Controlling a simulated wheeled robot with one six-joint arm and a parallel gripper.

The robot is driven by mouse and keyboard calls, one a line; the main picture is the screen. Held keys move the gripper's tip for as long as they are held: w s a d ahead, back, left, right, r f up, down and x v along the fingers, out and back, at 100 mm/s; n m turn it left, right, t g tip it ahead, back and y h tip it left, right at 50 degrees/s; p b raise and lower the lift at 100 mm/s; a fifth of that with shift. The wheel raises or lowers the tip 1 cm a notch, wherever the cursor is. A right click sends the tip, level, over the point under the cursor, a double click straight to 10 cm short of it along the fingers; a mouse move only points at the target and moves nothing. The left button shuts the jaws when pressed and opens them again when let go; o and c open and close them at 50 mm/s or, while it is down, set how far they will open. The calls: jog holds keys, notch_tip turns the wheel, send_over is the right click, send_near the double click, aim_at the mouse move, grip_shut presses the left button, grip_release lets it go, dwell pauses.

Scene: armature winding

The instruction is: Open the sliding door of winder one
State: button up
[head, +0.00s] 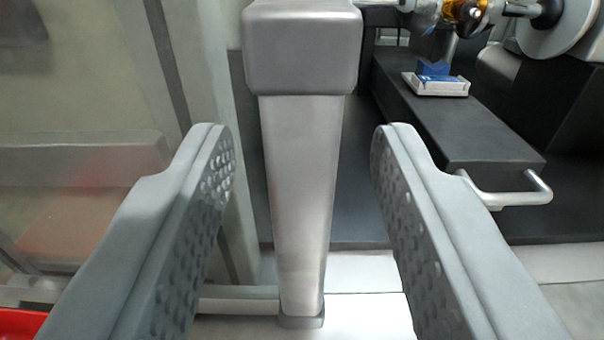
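A grey metal vertical handle bar (300,190) with a thick block at its upper end stands in the middle of the head view. It looks like the handle of the sliding door; where it joins the door is not clear. A clear panel in a pale frame (195,90), apparently the door, fills the left side. My gripper (303,145) is open, with one dimpled finger on each side of the bar. A gap shows between the bar and each finger, so neither visibly touches it.
Behind the bar, right, is the machine: a black block (455,130) with a U-shaped metal handle (510,195), a small blue part on a pale base (435,85), gold-coloured fittings (465,12) and a grey disc (560,25). Something red (18,323) shows at lower left.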

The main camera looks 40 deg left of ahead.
jog(key=v, duration=1.5)
jog(key=shift+s+d, duration=0.25)
jog(key=shift+s, duration=0.1)
jog(key=shift+s, duration=0.15)
